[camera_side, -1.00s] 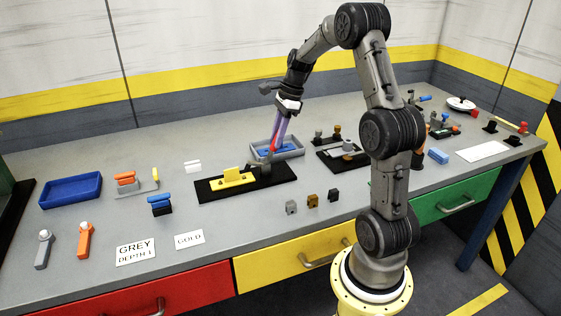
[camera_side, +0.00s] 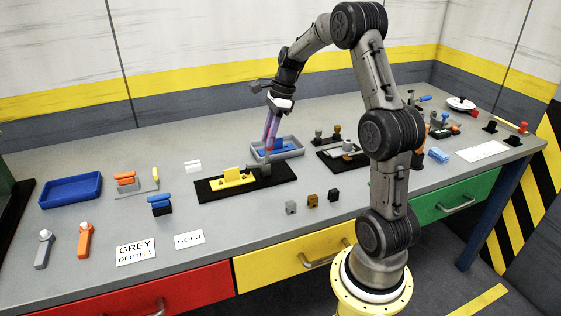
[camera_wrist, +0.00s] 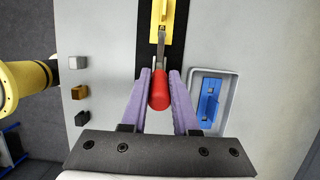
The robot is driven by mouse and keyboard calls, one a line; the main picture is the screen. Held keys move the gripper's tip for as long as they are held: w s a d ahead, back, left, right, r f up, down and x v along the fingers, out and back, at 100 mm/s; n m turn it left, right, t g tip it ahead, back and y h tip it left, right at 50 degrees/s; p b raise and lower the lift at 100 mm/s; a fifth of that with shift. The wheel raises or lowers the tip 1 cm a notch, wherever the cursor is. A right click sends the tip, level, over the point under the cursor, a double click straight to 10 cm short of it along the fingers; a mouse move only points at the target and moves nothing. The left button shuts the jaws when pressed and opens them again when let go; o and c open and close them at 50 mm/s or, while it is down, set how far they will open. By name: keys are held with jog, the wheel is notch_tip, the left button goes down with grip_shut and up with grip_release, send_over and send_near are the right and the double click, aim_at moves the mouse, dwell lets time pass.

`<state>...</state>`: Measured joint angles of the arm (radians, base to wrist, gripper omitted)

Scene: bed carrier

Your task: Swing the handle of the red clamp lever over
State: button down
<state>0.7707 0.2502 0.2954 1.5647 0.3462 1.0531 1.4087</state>
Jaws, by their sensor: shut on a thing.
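In the wrist view the red handle (camera_wrist: 159,92) of the clamp lever lies between the two purple fingers of my gripper (camera_wrist: 160,76), which is shut on it. A grey lever arm (camera_wrist: 161,45) runs from the handle to the yellow part (camera_wrist: 168,16) on the black base plate (camera_wrist: 146,30). In the side view my gripper (camera_side: 268,148) reaches down over the right part of the black base plate (camera_side: 212,194). The yellow part (camera_side: 233,177) sits to its left. The red handle is mostly hidden by the fingers there.
A grey tray (camera_side: 300,151) with a blue piece stands just behind and right of the gripper. Another black-based fixture (camera_side: 337,160) is farther right. Several small blocks (camera_side: 312,200) stand in front. The bench to the front left holds sign cards (camera_side: 189,239).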

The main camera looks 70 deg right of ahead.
jog(key=shift+w+a, duration=0.15)
jog(key=shift+a, duration=0.05)
jog(key=shift+w+a+r, duration=0.1)
jog(key=shift+w+a, duration=0.4)
jog(key=shift+a, duration=0.05)
dwell(0.4)
grip_release()
dwell(0.4)
jog(key=shift+v, duration=3.5)
